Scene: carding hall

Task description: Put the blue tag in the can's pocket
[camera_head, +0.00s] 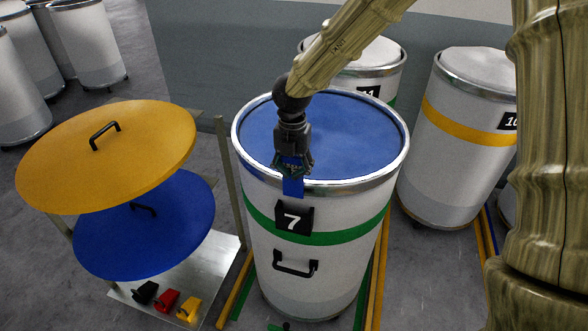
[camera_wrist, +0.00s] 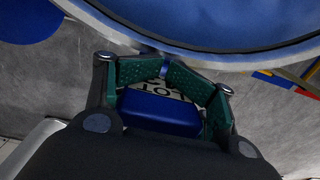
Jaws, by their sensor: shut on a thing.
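The can (camera_head: 335,265) is white with a green band, a metal rim and a blue top. Its black pocket (camera_head: 294,218), marked 7, sits on the front wall above a black handle. My gripper (camera_head: 293,172) points down at the can's front rim and is shut on the blue tag (camera_head: 293,187). The tag hangs just above the pocket in the head view; I cannot tell whether they touch. In the wrist view the tag (camera_wrist: 160,110) lies between the green-padded fingers (camera_wrist: 165,72). Black-and-white lettering behind it is partly hidden.
A stand at left holds a yellow lid (camera_head: 150,150) above a blue lid (camera_head: 110,240). Black, red (camera_head: 167,301) and yellow tags lie on its base plate. Other cans, one with a yellow band (camera_head: 465,122), stand behind and right. Yellow rails flank the can.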

